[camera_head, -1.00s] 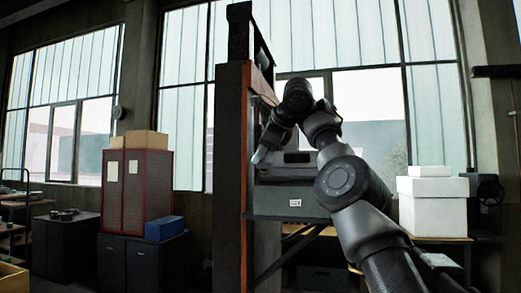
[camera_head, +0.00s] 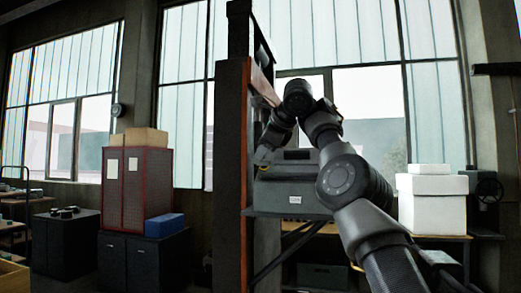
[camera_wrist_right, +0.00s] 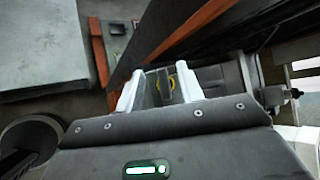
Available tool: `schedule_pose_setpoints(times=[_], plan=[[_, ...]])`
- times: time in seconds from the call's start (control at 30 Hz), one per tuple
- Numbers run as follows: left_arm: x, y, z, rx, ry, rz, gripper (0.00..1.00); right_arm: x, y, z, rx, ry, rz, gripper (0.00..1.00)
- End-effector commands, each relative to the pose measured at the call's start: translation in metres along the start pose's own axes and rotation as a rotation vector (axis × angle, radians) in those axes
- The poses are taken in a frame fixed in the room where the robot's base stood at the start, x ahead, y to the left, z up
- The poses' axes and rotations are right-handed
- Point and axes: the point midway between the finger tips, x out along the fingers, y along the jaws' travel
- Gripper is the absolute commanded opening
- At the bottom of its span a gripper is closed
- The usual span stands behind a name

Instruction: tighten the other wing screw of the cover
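My right gripper (camera_wrist_right: 158,86) shows in the right wrist view with its two pale fingers apart. A small yellow, ring-like part (camera_wrist_right: 172,83) shows in the gap between them, partly hidden; I cannot tell whether it is the wing screw or whether a finger touches it. In the head view, my right arm reaches up to the dark post, and its gripper (camera_head: 263,157) is small and dark beside the post's right side, with a speck of yellow at it. The cover and its wing screws cannot be made out clearly. My left gripper is not in view.
A tall dark post with orange edges (camera_head: 232,170) stands just left of my right gripper. A dark grey case (camera_head: 293,199) is behind the arm. White boxes (camera_head: 432,205) stand at the right. A red cabinet (camera_head: 137,185) and a blue box (camera_head: 165,225) are at the left.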

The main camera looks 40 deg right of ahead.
Motion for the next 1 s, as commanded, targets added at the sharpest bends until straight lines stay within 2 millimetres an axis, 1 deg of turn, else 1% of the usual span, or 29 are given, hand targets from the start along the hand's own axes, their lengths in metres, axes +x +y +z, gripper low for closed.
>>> schedule_pose_setpoints(times=[0.63,1.0], plan=[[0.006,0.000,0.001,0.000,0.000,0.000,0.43,0.021,0.000,-0.017,0.002,0.001,0.000,0.37],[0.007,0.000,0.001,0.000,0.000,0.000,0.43,0.024,0.000,-0.018,0.001,0.000,0.000,0.37]])
